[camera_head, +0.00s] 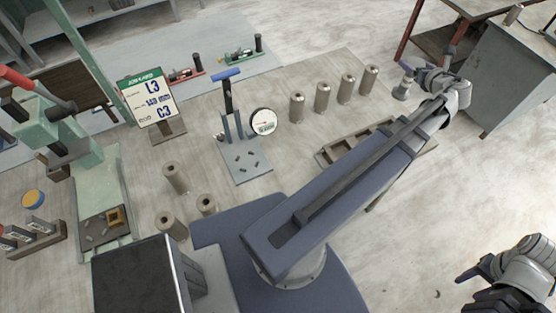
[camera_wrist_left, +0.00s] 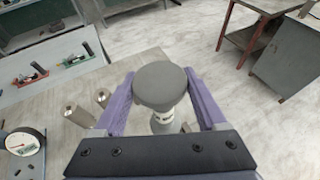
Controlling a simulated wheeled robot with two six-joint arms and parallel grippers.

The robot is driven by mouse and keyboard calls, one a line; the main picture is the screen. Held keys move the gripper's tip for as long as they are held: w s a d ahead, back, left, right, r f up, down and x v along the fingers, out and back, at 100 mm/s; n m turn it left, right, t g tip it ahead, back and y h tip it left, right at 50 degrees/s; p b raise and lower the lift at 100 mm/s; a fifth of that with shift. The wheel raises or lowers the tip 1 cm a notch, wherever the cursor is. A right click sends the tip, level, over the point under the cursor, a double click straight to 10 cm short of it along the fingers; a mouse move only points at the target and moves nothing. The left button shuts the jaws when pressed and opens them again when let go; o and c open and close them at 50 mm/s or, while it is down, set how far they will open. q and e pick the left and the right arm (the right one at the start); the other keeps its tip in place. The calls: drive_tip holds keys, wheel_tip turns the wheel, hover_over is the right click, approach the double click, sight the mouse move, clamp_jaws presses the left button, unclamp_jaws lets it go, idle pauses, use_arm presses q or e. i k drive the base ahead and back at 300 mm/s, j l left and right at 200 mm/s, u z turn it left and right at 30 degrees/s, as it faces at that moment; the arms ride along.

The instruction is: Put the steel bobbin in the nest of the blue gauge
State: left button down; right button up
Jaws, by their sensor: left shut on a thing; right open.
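My left gripper (camera_head: 412,80) is at the upper right in the head view, past the table's right edge. It is shut on a grey round-headed piece (camera_wrist_left: 160,84) with a narrower, pale-banded body; I cannot tell whether this is the steel bobbin. The blue gauge (camera_head: 247,163) stands mid-table with a blue handle, a round dial and a flat grey base bearing small bits; its nest is not clear. Several plain metal cylinders with top holes (camera_head: 323,97) stand behind and left of my arm. My right gripper (camera_head: 480,286) is open and empty at the lower right.
A compartmented tray (camera_head: 327,156) is partly behind my left arm. A sign (camera_head: 146,98) reads L3, 140 mm, C3. A green press (camera_head: 97,190) stands left. Red (camera_head: 186,75) and green (camera_head: 243,54) devices stand at the back. A grey cabinet (camera_head: 500,80) stands right, across open floor.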

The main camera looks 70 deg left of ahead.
sight(247, 161)
drive_tip(key=z, duration=0.45)
drive_tip(key=l+z, duration=0.1)
drive_tip(key=z, duration=0.35)
drive_tip(key=l+z, duration=0.1)
drive_tip(key=z, duration=0.8)
drive_tip(key=l+z, duration=0.1)
drive_tip(key=z, duration=0.35)
drive_tip(key=i+z, duration=0.1)
drive_tip(key=z, duration=1.25)
drive_tip(key=u, duration=0.65)
drive_tip(key=i+l+u, duration=0.1)
drive_tip(key=u, duration=0.55)
drive_tip(key=l+u, duration=0.1)
drive_tip(key=u, duration=0.5)
drive_tip(key=l+u, duration=0.15)
drive_tip(key=u, duration=0.5)
drive_tip(key=l+u, duration=0.1)
drive_tip(key=u, duration=0.55)
drive_tip(key=l+u, duration=0.15)
drive_tip(key=u, duration=1.15)
drive_tip(key=k+l+u, duration=0.1)
drive_tip(key=u, duration=0.5)
